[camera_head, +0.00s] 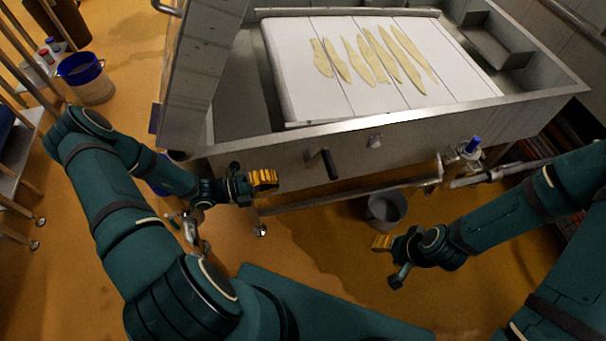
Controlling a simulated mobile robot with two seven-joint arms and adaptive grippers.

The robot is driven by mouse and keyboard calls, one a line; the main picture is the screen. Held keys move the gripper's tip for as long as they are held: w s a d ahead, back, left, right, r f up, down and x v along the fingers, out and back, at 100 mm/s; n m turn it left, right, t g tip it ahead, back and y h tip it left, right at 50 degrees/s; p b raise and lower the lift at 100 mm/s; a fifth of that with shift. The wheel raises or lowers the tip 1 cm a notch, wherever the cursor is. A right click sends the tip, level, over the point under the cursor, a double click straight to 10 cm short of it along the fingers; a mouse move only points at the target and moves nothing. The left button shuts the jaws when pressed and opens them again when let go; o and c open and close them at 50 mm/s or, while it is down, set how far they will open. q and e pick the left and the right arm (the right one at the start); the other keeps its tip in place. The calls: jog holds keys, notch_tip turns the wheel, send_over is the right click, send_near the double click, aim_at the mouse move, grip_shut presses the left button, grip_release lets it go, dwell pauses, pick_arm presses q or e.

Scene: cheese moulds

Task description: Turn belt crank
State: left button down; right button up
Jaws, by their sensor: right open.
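The belt crank (328,164) has a black handle and sits on the front wall of the steel table. The white belt (300,85) lies in the table, with several pale yellow strips (375,60) on it. My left gripper (264,179) has yellow fingertips and is in front of the table's front wall, left of the crank and apart from it. Whether its fingers are open or shut is unclear from this angle. My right gripper (381,242) is open, lower and to the right of the crank, near the grey bucket. I see nothing in it.
A grey bucket (385,208) stands on the floor under the table. A round knob (375,141) is on the front wall right of the crank. A valve with a blue handle (473,144) is at the table's right. A blue-rimmed bucket (92,88) stands at the left.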

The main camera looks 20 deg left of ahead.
pick_arm(q)
jog(key=b+x, duration=0.2)
jog(key=x, duration=1.1)
jog(key=shift+d, duration=0.3)
jog(key=shift+w, duration=0.15)
